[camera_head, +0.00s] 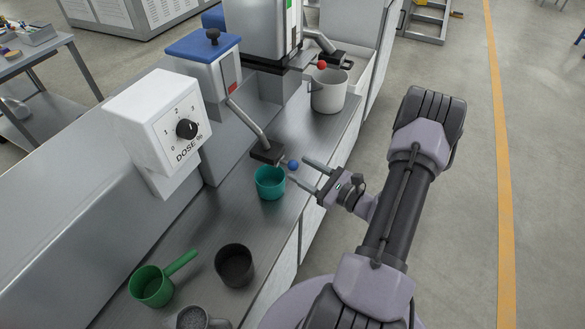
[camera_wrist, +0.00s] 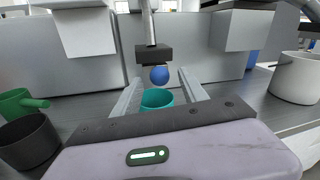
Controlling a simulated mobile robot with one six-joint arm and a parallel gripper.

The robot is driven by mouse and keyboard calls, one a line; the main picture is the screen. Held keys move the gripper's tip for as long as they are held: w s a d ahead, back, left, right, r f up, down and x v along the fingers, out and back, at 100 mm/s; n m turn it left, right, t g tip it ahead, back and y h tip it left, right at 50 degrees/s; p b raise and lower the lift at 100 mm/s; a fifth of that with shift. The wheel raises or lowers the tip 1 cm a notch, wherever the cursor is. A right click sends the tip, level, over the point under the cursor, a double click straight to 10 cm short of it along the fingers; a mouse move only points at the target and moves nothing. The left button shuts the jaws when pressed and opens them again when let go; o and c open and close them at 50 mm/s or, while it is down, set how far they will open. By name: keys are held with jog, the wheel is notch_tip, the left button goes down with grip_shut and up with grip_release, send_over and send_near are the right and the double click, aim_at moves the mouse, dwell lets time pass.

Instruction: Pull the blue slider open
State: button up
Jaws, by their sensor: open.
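The blue slider shows as a round blue knob (camera_head: 293,165) on a dark block (camera_head: 267,152) at the lower end of a slanted grey spout. In the wrist view the blue knob (camera_wrist: 159,75) lies ahead, roughly centred between my two fingers. My gripper (camera_head: 305,174) is open and empty, its fingers pointing at the knob from the right. I cannot tell whether the fingertips reach past it. A teal cup (camera_head: 270,183) stands on the counter below the block; it also shows in the wrist view (camera_wrist: 157,98).
A white dose box (camera_head: 158,125) with a black dial is at the left. A red knob (camera_head: 322,65) sits above a white pot (camera_head: 328,91) farther back. A green handled cup (camera_head: 152,287) and a dark cup (camera_head: 235,265) stand on the near counter. Open floor lies at the right.

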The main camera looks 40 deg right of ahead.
aim_at(297, 168)
jog(key=shift+w+a, duration=0.25)
jog(key=shift+w, duration=0.7)
jog(key=shift+w+a, duration=0.2)
jog(key=shift+w, duration=0.75)
jog(key=shift+c, duration=0.2)
grip_shut()
